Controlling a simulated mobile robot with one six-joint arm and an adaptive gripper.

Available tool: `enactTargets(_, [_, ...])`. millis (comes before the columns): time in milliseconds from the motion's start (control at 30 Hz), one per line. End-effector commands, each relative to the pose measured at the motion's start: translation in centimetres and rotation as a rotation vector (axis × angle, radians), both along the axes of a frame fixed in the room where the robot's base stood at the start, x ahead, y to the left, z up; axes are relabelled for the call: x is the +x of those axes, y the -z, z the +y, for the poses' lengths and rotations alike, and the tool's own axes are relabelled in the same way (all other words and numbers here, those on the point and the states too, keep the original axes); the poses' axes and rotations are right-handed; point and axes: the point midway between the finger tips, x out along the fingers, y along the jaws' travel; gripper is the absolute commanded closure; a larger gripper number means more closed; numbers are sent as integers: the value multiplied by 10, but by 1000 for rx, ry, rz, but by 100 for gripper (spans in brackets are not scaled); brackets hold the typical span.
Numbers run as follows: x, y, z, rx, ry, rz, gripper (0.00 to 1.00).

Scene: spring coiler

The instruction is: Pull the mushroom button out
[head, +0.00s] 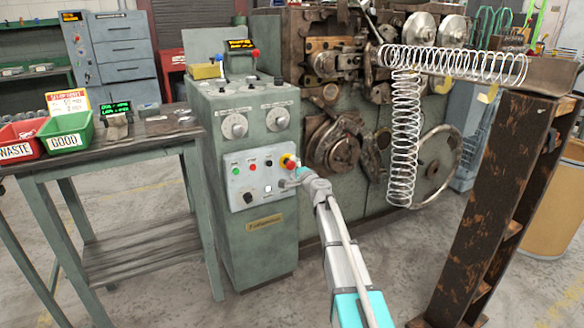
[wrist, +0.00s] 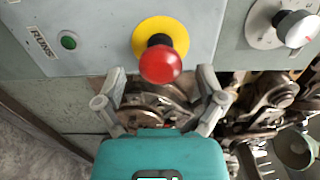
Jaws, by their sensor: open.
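The red mushroom button (head: 288,161) with its yellow collar is at the upper right of the light control panel on the green cabinet. In the wrist view, the red button head (wrist: 160,65) stands out from its yellow ring (wrist: 178,30) on a short dark stem. My gripper (head: 291,179) is in front of the panel, just below the button in the head view. In the wrist view my gripper (wrist: 162,76) is open, with one finger at each side of the button head and a gap on both sides. Nothing is held.
The control panel (head: 248,193) also carries small buttons and a black knob. A green light (wrist: 68,41) and a silver knob (wrist: 295,26) flank the button in the wrist view. The coiler (head: 335,145) and hanging spring (head: 405,140) stand right; a bench (head: 130,145) stands left.

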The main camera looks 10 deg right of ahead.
Motion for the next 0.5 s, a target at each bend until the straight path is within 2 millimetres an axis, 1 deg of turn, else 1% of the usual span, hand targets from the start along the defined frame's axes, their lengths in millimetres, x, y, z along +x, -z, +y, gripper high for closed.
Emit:
enactTargets(33, [-8,0,-2,0,1,0,11])
enactTargets(500, [-77,0,-24,0,1,1,11])
